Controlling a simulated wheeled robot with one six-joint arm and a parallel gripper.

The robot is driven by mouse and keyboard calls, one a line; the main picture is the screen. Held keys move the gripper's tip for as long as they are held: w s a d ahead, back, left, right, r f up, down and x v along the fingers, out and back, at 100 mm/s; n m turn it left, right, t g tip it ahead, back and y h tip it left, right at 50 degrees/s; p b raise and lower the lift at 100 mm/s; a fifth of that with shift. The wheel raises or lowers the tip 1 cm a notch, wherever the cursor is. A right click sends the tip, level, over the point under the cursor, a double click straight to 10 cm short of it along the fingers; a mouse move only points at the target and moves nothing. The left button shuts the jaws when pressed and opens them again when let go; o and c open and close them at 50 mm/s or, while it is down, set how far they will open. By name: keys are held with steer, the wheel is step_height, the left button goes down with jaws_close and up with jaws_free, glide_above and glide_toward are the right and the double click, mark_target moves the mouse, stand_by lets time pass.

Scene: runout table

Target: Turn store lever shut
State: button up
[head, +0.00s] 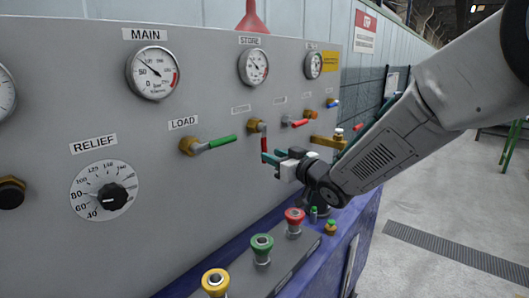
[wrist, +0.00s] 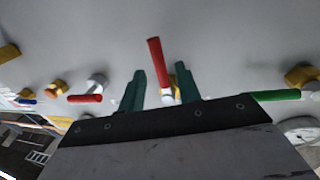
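The lever below the STORE gauge (head: 253,67) has a red handle (head: 264,144) on a brass valve body (head: 254,125). Its small label is too blurred to read. The handle hangs down in the head view. In the wrist view, which is turned over, the same red handle (wrist: 157,62) points up. My gripper (head: 279,156) is open, with its teal fingers just below and right of the handle in the head view. In the wrist view my gripper (wrist: 161,83) has one finger either side of the handle, with gaps; contact is not visible.
The green LOAD lever (head: 214,142) lies sideways to the left. Another red lever (head: 295,124) lies sideways to the right, with a brass fitting (head: 327,141) near my wrist. Yellow, green and red push buttons (head: 262,245) stand on the ledge below.

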mark_target(263, 145)
steer(key=x, duration=0.5)
jaws_close()
